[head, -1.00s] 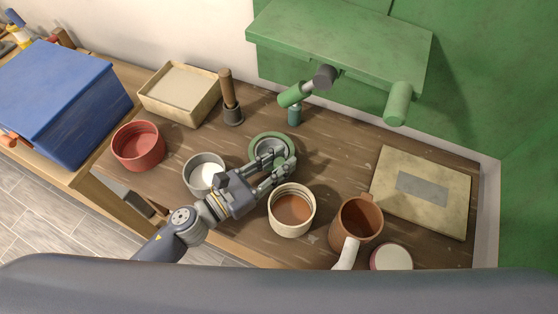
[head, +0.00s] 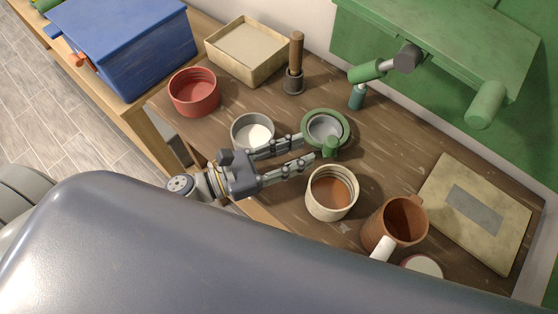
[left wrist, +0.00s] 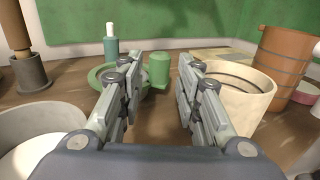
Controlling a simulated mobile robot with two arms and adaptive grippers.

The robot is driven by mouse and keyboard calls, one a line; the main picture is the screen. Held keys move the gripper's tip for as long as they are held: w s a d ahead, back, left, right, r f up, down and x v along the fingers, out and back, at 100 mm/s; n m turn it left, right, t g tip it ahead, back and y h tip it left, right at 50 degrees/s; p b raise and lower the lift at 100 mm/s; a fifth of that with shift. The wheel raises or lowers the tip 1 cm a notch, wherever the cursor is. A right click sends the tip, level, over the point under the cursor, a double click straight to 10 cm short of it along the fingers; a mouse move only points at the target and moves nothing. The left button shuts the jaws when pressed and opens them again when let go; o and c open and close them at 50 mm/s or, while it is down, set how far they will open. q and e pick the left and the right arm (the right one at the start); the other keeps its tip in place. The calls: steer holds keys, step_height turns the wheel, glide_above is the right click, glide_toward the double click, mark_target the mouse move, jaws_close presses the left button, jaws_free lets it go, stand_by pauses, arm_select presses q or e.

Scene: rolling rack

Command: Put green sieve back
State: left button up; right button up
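The green sieve (head: 344,128), a green ring with a grey bowl-shaped middle and a short green handle (head: 330,147), sits on the wooden bench in the head view. My left gripper (head: 308,147) is open and empty, its fingertips just short of the sieve on the handle side. In the left wrist view the handle (left wrist: 158,71) shows beyond and between the spread fingers (left wrist: 160,65), and the left finger partly hides the ring (left wrist: 97,77). I cannot tell whether a finger touches the sieve. My right gripper is not in view.
A grey pot with white contents (head: 252,133) and a cream pot (head: 332,192) flank my left gripper. A brown mug (head: 396,222), red pot (head: 194,92), beige tray (head: 247,50) and flat panel (head: 474,212) stand around. A green shelf (head: 440,35) overhangs the back.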

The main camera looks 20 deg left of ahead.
arm_select(q)
steer(key=shift+b+v, duration=0.55)
steer(key=shift+v, duration=1.35)
